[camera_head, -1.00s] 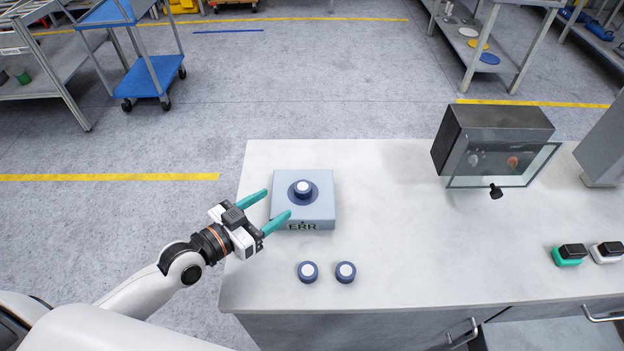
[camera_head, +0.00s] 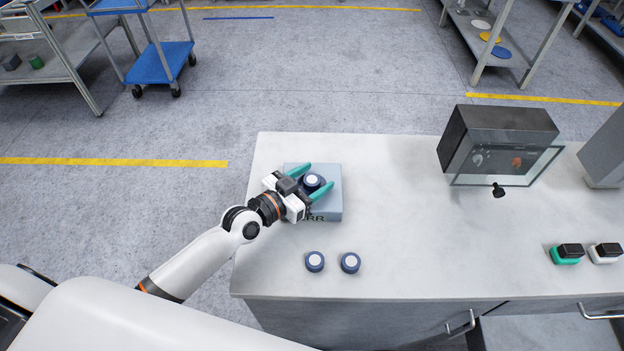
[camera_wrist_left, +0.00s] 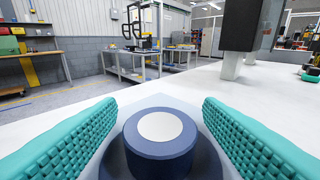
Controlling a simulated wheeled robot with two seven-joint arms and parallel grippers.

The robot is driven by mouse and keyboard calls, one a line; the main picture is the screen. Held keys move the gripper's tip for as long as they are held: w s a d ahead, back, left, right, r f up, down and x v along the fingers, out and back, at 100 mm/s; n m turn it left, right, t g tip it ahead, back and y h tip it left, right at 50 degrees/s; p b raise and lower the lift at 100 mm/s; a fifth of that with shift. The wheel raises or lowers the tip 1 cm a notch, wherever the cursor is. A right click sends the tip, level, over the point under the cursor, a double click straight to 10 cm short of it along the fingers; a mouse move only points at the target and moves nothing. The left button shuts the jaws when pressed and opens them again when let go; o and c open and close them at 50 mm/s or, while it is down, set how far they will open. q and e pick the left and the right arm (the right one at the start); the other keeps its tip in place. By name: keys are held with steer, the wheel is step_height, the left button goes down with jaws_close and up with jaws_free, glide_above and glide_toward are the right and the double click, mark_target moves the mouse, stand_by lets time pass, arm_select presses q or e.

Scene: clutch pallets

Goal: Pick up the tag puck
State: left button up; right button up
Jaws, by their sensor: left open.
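A dark blue puck with a white top (camera_head: 313,181) sits upright on a light blue-grey box (camera_head: 330,208) marked with partly hidden letters ending in "RR". My left gripper (camera_head: 318,182) is open, with its two teal fingers on either side of this puck. In the left wrist view the puck (camera_wrist_left: 160,135) stands between the open fingers, with a gap on both sides. Two similar pucks lie on the white counter in front of the box, a left one (camera_head: 314,261) and a right one (camera_head: 350,263). My right gripper is not in view.
The white counter (camera_head: 400,230) is clear to the right of the box. A dark case with a glass door (camera_head: 497,145) stands at the back right. A green-and-black block (camera_head: 566,254) and a white-and-black block (camera_head: 606,253) lie at the far right.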

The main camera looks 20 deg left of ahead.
arm_select(q)
steer(key=c, duration=1.1)
